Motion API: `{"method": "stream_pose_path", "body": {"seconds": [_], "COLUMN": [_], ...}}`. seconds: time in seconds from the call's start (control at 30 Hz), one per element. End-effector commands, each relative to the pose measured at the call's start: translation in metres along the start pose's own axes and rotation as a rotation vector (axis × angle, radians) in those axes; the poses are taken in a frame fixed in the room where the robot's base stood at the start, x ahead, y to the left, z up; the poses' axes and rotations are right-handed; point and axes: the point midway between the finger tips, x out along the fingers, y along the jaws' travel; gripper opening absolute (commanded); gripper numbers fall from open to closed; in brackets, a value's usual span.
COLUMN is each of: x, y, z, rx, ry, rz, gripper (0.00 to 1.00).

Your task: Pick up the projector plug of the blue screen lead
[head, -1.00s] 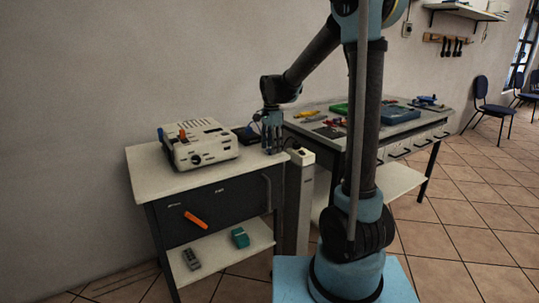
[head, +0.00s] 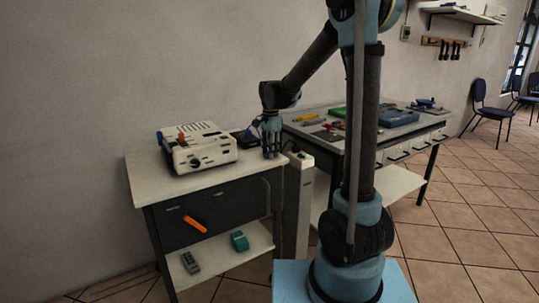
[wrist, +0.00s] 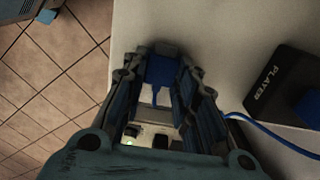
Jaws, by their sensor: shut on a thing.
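My gripper (head: 271,153) is at the right front corner of the white-topped cabinet, pointing down. In the wrist view my gripper (wrist: 159,76) is shut on a blue plug (wrist: 160,70) with a dark grey end. A thin blue cord runs from the plug back between the fingers. A blue lead (wrist: 270,134) also curves from the right edge to behind the right finger. The white projector (head: 200,148) stands on the cabinet, left of my gripper. In the head view the fingers hide the plug. I cannot tell whether it touches the cabinet top.
A black box marked PLAYER (wrist: 282,85) lies right of the fingers in the wrist view. A white post (head: 300,161) stands beside the cabinet's right side. A workbench (head: 400,128) with tools is further right. The cabinet's front top (head: 185,184) is clear.

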Motion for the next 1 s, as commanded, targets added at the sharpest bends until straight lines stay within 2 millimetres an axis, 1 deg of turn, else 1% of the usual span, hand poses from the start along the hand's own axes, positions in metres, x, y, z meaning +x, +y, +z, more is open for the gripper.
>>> {"method": "stream_pose_path", "body": {"seconds": [0.17,0.4,0.6,0.8,1.0], "x": [-0.021,-0.063,-0.088,-0.097,-0.097], "y": [0.001,0.000,0.000,0.000,0.000], "z": [0.000,0.000,0.000,0.000,0.000], "rx": [0.000,0.000,0.000,0.000,0.000], "ry": [0.000,0.000,0.000,0.000,0.000], "rz": [0.000,0.000,0.000,0.000,0.000], "gripper": [0.11,0.11,0.11,0.11,0.11]}}
